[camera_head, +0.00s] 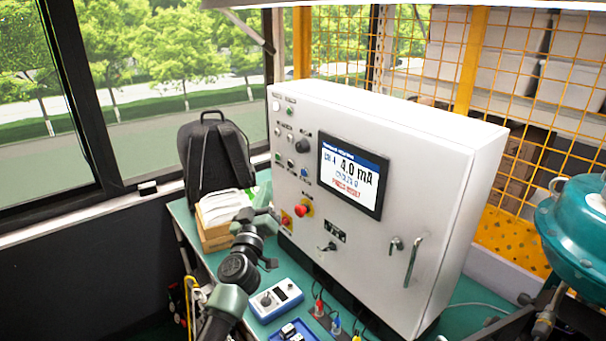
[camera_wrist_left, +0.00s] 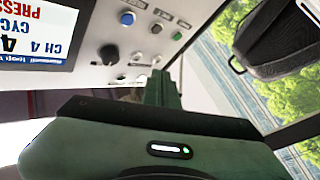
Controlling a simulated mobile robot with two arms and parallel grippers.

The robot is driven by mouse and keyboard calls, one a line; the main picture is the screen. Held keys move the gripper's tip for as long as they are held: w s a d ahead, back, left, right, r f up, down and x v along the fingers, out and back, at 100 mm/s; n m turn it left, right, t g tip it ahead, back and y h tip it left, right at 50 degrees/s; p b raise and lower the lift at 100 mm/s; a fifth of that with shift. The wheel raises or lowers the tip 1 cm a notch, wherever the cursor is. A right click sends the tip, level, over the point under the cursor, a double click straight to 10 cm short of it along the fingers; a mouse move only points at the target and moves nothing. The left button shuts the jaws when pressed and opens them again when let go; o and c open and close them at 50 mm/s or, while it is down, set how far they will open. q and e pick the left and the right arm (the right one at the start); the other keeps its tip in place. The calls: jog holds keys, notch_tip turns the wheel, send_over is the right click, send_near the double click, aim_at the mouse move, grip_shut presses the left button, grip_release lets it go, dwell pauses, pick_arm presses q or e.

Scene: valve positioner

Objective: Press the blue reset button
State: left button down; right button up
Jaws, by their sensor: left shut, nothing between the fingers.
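The blue reset button (camera_head: 304,172) is on the front of a white control cabinet (camera_head: 400,150), below a black knob and left of the display. It also shows in the left wrist view (camera_wrist_left: 127,18), where the picture is upside down. My left gripper (camera_head: 264,213) is at the cabinet's lower left, lower than the blue button and apart from it. In the left wrist view its closed green fingers (camera_wrist_left: 160,88) point toward the panel, with nothing between them. My right gripper is not in view.
The display (camera_head: 350,175) reads 4.0 mA with red text below. A red emergency stop (camera_head: 301,209) sits under the blue button, close to my left gripper. A black backpack (camera_head: 213,155), a box of papers (camera_head: 222,210) and a blue-white meter (camera_head: 276,299) are on the green bench.

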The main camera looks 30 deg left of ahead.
aim_at(304, 173)
pick_arm(q)
jog(key=w+d+b, duration=0.3)
jog(key=w, duration=0.5)
jog(key=shift+d+b, duration=0.15)
jog(key=shift+b, duration=0.25)
dwell(0.7)
dwell(1.0)
jog(key=shift+w+d, duration=0.2)
jog(key=shift+w, duration=0.15)
jog(key=shift+w+d, duration=0.1)
jog(key=shift+w, duration=0.25)
dwell(0.6)
jog(key=shift+s+a+p, duration=0.25)
jog(key=shift+s+p, duration=0.25)
jog(key=shift+s, duration=0.25)
